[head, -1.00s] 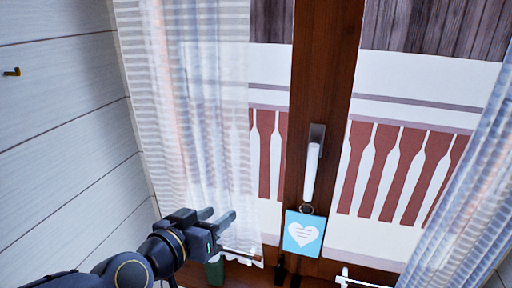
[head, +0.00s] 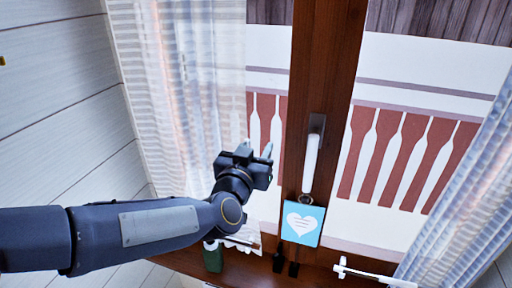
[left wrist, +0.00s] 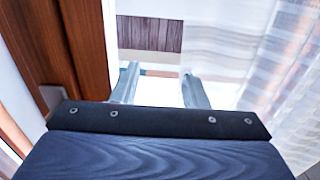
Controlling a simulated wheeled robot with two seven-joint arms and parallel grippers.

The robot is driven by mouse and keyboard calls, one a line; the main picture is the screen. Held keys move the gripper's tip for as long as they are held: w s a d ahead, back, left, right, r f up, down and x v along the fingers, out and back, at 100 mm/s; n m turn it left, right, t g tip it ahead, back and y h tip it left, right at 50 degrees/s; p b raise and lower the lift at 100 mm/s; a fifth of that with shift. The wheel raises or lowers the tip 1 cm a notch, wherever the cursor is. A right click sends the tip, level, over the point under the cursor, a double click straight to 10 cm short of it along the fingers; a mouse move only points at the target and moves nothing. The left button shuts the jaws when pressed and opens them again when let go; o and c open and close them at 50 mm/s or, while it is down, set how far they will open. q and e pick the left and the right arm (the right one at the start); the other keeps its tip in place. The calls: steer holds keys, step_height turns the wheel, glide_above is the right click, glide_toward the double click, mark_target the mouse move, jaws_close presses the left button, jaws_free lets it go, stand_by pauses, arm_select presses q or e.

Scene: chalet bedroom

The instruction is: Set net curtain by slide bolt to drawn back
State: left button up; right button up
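The white net curtain (head: 225,70) hangs over the left window pane in the head view, beside a denser striped curtain (head: 170,95). It also shows on the right in the left wrist view (left wrist: 225,45). My left gripper (head: 256,152) is raised in front of the net curtain's right edge, near the wooden window post. Its two fingers (left wrist: 160,88) stand apart in the wrist view, with no object visible between them. My arm hides the curtain's lower part. I cannot make out a slide bolt for sure. My right gripper is not in view.
The wooden window post (head: 325,70) carries a white handle (head: 311,160) and a hanging blue heart card (head: 303,225). A white fixture (head: 370,275) and a green object (head: 213,257) are on or near the sill. A striped curtain (head: 470,190) hangs at right.

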arm_select(q)
steer(key=shift+w, duration=0.1)
jaws_close()
stand_by(0.3)
